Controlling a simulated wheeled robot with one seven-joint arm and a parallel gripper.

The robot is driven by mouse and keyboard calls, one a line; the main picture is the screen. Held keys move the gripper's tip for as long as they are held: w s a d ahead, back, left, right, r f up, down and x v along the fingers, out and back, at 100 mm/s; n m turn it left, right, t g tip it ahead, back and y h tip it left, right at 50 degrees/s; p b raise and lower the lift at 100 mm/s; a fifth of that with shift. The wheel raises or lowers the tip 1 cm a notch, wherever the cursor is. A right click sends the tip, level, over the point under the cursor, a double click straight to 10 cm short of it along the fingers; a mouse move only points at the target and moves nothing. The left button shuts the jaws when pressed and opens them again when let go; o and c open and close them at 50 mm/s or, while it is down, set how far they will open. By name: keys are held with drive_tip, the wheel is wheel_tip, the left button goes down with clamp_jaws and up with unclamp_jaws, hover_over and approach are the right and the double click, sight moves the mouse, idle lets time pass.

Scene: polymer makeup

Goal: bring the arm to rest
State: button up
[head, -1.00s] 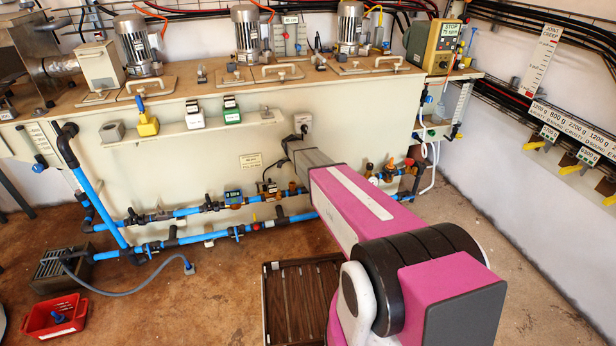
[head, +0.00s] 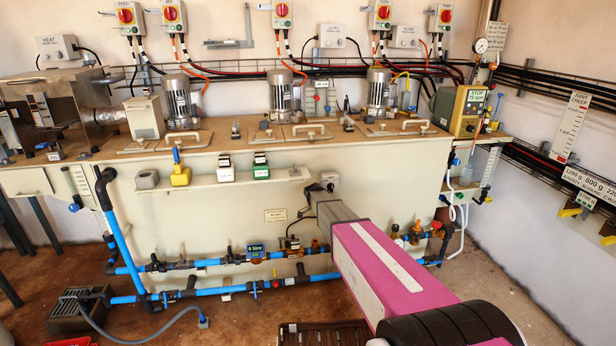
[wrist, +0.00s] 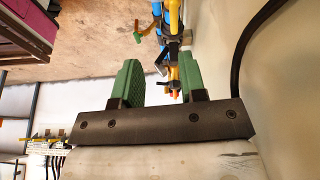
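My arm, with its pink and grey links (head: 375,265), reaches forward toward the cream front panel of the long bench (head: 225,205). Nothing is held; pipes and fittings appear beyond the gap. Whether the gripper touches the panel cannot be told.
Blue pipes with valves (head: 230,262) run low along the bench front. A narrow shelf (head: 220,181) carries small coloured devices. A black cable (wrist: 245,50) passes beside the gripper. A dark slatted platform (head: 325,335) lies below my arm.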

drive_tip(key=s+d+r+n+y, duration=0.1)
drive_tip(key=s+n, duration=0.4)
drive_tip(key=s, duration=0.6)
drive_tip(key=s+d+r+n+y, duration=0.1)
drive_tip(key=s+r+n, duration=0.3)
drive_tip(key=s, duration=0.7)
drive_tip(key=s+d+r+n+y, duration=0.2)
drive_tip(key=s+n, duration=0.4)
drive_tip(key=s, duration=0.6)
drive_tip(key=shift+r+n, duration=0.4)
drive_tip(key=shift+r, duration=0.3)
